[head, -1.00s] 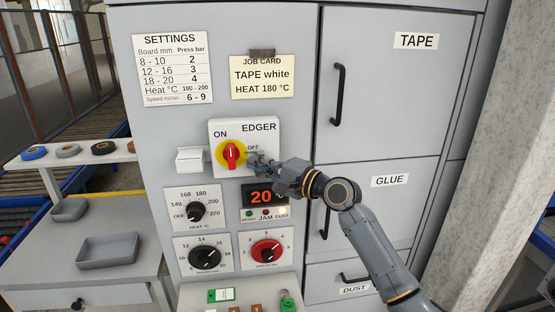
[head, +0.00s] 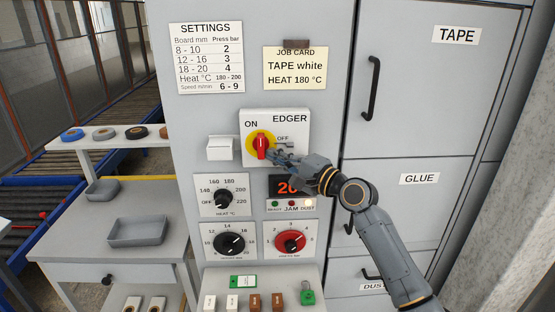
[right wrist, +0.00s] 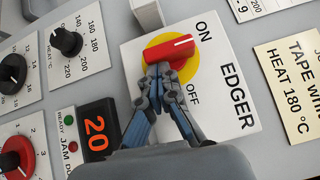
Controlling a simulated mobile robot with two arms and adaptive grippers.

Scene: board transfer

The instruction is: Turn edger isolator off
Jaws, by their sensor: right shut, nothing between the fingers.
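The edger isolator is a white plate (head: 291,156) marked ON at upper left and OFF at right, with a red handle (head: 262,147) on a yellow disc. The handle stands upright, and in the right wrist view the white line on the red handle (right wrist: 180,46) points to the ON side. My right gripper (head: 272,154) is shut and empty, its fingertips close at the handle's right side. In the right wrist view the fingertips (right wrist: 159,70) are at the handle's edge; whether they touch is unclear. My left gripper is out of view.
Below are a heat dial (head: 222,195), a red display (head: 287,187) partly hidden by my gripper, and two more dials (head: 229,243). A white box (head: 220,148) sits left of the isolator. A side table (head: 125,256) with trays stands at left.

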